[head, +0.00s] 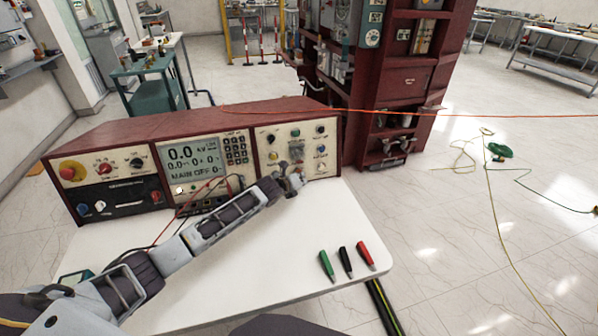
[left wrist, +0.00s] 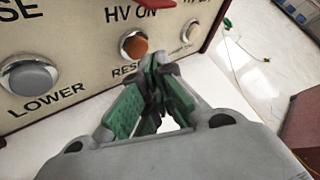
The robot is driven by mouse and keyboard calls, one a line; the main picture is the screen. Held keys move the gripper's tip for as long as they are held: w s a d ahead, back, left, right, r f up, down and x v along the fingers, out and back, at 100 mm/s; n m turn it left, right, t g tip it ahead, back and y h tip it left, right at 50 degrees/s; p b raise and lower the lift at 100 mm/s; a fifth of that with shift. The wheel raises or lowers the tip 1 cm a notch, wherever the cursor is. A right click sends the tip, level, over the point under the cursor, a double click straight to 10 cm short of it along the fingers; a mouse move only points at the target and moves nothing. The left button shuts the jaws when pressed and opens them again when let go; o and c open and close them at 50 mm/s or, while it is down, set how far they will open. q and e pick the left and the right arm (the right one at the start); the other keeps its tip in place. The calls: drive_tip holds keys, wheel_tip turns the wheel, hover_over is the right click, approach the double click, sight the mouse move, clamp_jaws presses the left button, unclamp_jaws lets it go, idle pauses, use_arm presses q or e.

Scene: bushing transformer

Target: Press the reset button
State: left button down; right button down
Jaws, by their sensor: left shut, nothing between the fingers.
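In the left wrist view an orange-brown round button (left wrist: 133,45) sits on the cream panel, with a label starting "RES" below it, partly hidden by my gripper. My left gripper (left wrist: 160,72) is shut and empty, its green-padded fingertips just below and to the right of that button, overlapping the label. I cannot tell whether they touch the panel. In the head view my left gripper (head: 297,174) is at the lower part of the console's right panel (head: 262,152) and hides part of it. My right gripper is not in view.
A grey button (left wrist: 30,75) labelled "LOWER" is on the left, and a pale button (left wrist: 191,30) on the right. The red console (head: 130,132) stands on a white table (head: 250,280). Green, black and red probes (head: 345,262) lie at the front right.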

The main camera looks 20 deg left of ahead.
use_arm(q)
drive_tip(key=shift+s+d, duration=0.15)
drive_tip(key=shift+s, duration=0.05)
idle(0.3)
drive_tip(key=shift+s+d+r+p, duration=0.25)
drive_tip(key=shift+s+d+p, duration=0.15)
drive_tip(key=shift+s+p, duration=0.25)
drive_tip(key=shift+s+d+r+p, duration=0.2)
drive_tip(key=shift+s+d+p, duration=0.25)
drive_tip(key=shift+s+p, duration=0.2)
drive_tip(key=shift+s+d+r+p, duration=0.25)
drive_tip(key=shift+s+d+p, duration=0.15)
drive_tip(key=shift+s+p, duration=0.25)
drive_tip(key=shift+d, duration=0.1)
drive_tip(key=shift+f, duration=0.1)
